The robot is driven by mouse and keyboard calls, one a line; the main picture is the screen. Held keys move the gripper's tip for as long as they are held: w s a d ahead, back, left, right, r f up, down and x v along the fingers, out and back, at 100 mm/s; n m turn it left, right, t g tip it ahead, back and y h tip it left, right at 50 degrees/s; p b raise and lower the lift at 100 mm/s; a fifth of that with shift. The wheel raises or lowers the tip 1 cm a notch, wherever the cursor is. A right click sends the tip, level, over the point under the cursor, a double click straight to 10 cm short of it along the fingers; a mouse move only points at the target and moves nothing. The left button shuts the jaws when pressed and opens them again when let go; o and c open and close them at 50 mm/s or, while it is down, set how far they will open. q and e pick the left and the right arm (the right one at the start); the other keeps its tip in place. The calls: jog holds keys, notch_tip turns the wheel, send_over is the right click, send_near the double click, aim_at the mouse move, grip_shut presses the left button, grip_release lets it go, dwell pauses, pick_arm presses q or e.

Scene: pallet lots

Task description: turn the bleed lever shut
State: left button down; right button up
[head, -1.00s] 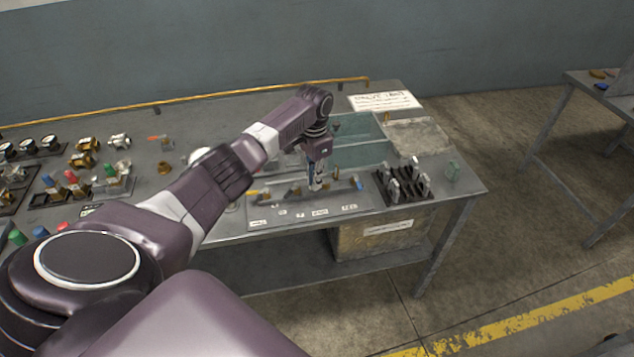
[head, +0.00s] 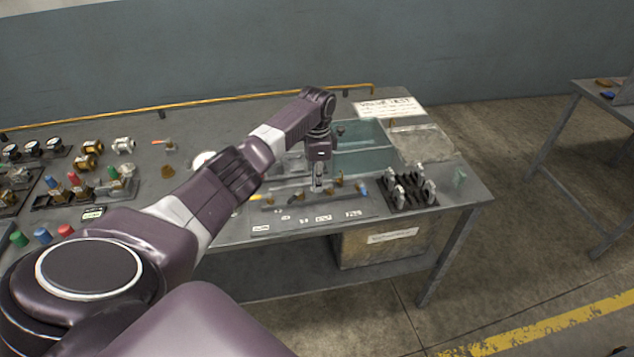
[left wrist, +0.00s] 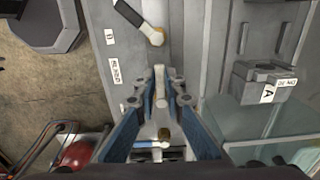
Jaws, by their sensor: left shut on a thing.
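My left gripper (head: 318,187) points straight down over the valve panel (head: 338,207) at the table's front edge. In the left wrist view the gripper (left wrist: 161,100) is shut on a small pale-ended lever (left wrist: 161,88), taken to be the bleed lever. The fingers with blue sides hide most of it, so its angle is unclear. A label (left wrist: 116,71) lies beside it, too small to read surely. Another lever (left wrist: 135,18) with a black handle and brass pivot lies farther along the panel. My right gripper is not in view.
A dark rack with several upright grey parts (head: 407,190) stands close right of the gripper. A glass-sided tank (head: 360,148) is behind it. A block marked A (left wrist: 262,82) shows in the left wrist view. Several valves and gauges (head: 88,160) occupy the table's left.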

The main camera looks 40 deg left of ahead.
pick_arm(q)
jog(key=shift+w+r, duration=0.1)
jog(key=c, duration=2)
grip_release()
notch_tip(320, 180, up, 12)
